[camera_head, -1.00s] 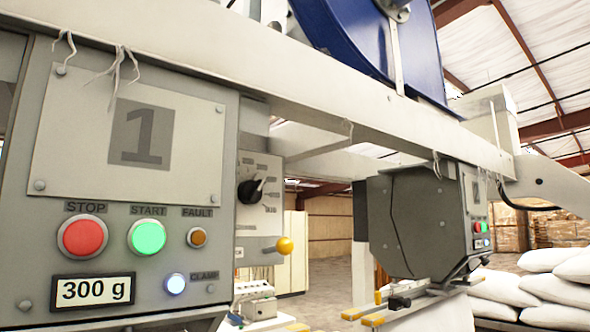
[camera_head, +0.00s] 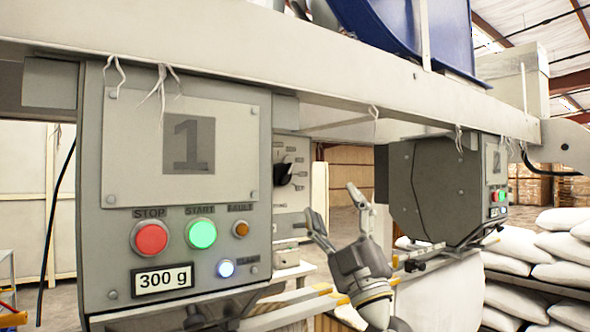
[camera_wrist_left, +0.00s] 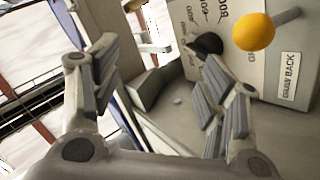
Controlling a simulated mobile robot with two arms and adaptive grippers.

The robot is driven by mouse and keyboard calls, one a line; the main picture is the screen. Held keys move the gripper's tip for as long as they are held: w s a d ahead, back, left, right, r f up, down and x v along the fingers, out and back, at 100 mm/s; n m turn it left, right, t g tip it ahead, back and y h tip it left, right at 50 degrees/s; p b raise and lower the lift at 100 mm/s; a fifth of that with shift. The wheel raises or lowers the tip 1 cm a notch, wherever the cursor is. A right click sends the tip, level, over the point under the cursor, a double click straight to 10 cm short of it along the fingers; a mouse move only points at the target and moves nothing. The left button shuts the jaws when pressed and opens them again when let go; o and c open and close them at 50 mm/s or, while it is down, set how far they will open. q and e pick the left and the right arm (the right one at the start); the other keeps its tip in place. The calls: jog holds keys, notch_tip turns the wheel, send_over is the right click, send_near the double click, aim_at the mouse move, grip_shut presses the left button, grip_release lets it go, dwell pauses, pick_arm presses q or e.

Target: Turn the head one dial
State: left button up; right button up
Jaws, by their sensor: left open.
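The head one panel (camera_head: 180,150) is a grey box marked 1, with a red STOP button, a green START button and a display reading 300 g. On a plate behind its right edge is a black dial (camera_head: 283,174), partly hidden by the panel. The dial (camera_wrist_left: 207,43) also shows in the left wrist view, on a plate with printed numbers. My left gripper (camera_head: 335,212) is open and empty, to the right of and below the dial, fingers pointing up. In the left wrist view its fingers (camera_wrist_left: 160,75) are spread, with the dial beyond the right finger. My right gripper is not in view.
A yellow ball knob (camera_wrist_left: 253,31) sticks out near the DRAW BACK label. A second grey head (camera_head: 425,190) stands to the right, with white sacks (camera_head: 540,250) beyond. A long beam (camera_head: 300,85) runs overhead.

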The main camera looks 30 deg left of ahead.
pick_arm(q)
notch_tip(320, 180, up, 2)
jog(key=a+n+g, duration=0.2)
jog(key=n+g, duration=0.1)
jog(key=g, duration=0.1)
jog(key=g+h, duration=0.5)
jog(key=h, duration=0.2)
send_near(289, 175)
jog(key=shift+n, duration=0.4)
jog(key=p+x, duration=0.2)
jog(key=x, duration=0.3)
jog(key=p+x, duration=0.3)
jog(key=x, duration=0.1)
jog(key=shift+w+a+r, duration=0.1)
jog(key=shift+a+r, duration=0.05)
jog(key=shift+a, duration=0.25)
jog(key=shift+w+a, duration=0.25)
jog(key=shift+a, duration=0.2)
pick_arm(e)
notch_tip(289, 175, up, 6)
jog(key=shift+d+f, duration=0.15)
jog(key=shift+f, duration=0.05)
pick_arm(q)
jog(key=c, duration=1)
jog(key=shift+c, duration=0.2)
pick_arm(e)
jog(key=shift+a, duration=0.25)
